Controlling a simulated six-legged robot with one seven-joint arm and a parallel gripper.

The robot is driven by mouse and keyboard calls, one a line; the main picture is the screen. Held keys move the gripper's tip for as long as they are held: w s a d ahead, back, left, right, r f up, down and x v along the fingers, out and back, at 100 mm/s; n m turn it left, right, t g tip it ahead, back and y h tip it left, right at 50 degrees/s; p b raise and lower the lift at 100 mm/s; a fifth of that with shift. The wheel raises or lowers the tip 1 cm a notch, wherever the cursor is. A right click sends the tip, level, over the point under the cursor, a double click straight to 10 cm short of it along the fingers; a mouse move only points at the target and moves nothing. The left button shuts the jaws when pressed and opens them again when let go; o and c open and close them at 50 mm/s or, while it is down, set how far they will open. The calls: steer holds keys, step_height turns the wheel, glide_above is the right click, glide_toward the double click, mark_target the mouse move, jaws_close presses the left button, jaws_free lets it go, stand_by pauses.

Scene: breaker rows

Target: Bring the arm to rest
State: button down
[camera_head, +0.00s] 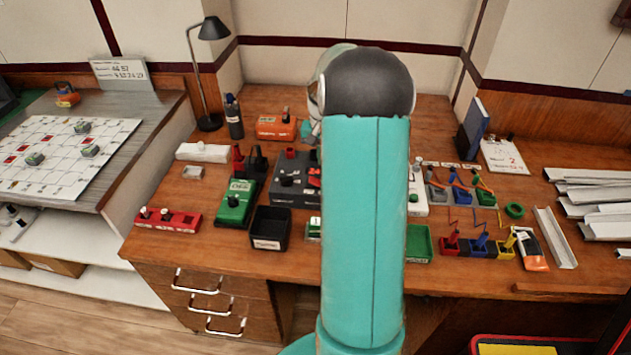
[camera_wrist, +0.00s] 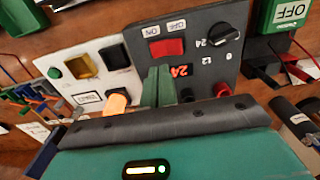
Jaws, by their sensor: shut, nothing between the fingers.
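My gripper (camera_wrist: 158,86) shows in the wrist view as two green fingers pressed together, with nothing between them. It points at the dark grey power box (camera_wrist: 200,55), which has a red rocker switch, a knob and a red display reading 24. Whether the fingertips touch the box I cannot tell. Beside it is a white box (camera_wrist: 88,70) with a green button, a yellow switch and a lit orange knob. In the head view my raised teal arm fills the middle and hides my gripper. The grey box (camera_head: 291,185) shows partly left of the arm.
The wooden desk (camera_head: 170,240) is crowded. Left of my arm are a green device (camera_head: 236,203), a black bin (camera_head: 269,230) and a red strip (camera_head: 168,220). Right are a green tray (camera_head: 419,243), coloured breakers (camera_head: 480,243) and metal rails (camera_head: 595,205). A lamp (camera_head: 209,70) stands behind.

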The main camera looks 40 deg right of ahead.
stand_by(0.4)
steer(key=s+a+r+n+t+h, duration=0.1)
steer(key=a+r+n, duration=0.1)
steer(key=a+r, duration=0.7)
steer(key=s+a+r+n+t, duration=0.1)
steer(key=a+r+n, duration=0.35)
steer(key=a, duration=0.85)
steer(key=s+a+r+n+t, duration=0.1)
steer(key=s+a+n, duration=0.1)
steer(key=s+a, duration=0.5)
steer(key=s+a+r+n+t+y, duration=0.1)
steer(key=s+a+r+t, duration=0.1)
steer(key=s+a, duration=0.5)
steer(key=shift+s+a+r+n+t, duration=0.15)
steer(key=shift+a+r+n+t, duration=0.15)
steer(key=shift+a, duration=0.7)
